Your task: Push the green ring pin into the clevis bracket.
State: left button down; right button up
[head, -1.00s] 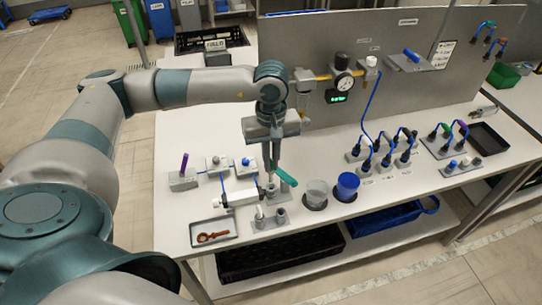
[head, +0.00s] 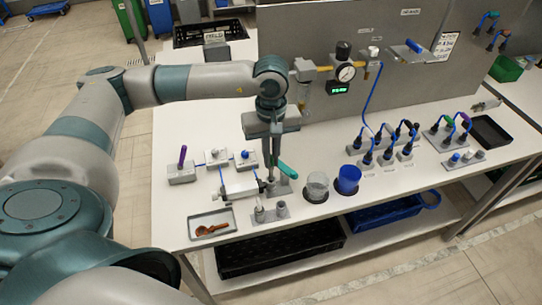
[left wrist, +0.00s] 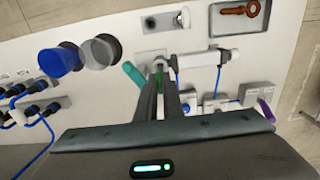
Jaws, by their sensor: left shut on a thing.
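My left gripper (head: 271,172) points down over the bench, at the end of the white cylinder. In the left wrist view its fingers (left wrist: 159,80) are shut on the green ring pin (left wrist: 160,79), of which only a small green part shows between them. The grey clevis bracket (left wrist: 160,62) is just beyond the fingertips, at the rod end of the white cylinder (left wrist: 205,58). In the head view the bracket (head: 277,188) is partly hidden by the fingers. I cannot tell how deep the pin sits. My right gripper is not in view.
A teal handle (head: 287,170) leans close beside the fingers. A clear cup (head: 317,188) and a blue cup (head: 348,180) stand to the right. A tray (head: 212,218) with a brown tool lies front left. A grey two-post block (head: 270,212) stands in front.

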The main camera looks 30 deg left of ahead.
pick_arm(q)
jog(key=shift+f+b, duration=0.15)
jog(key=shift+b, duration=0.9)
dwell(1.2)
jog(key=shift+f+b, duration=0.85)
jog(key=shift+b, duration=0.7)
dwell(0.9)
dwell(0.4)
jog(key=shift+f+b, duration=0.3)
jog(key=shift+b, duration=0.15)
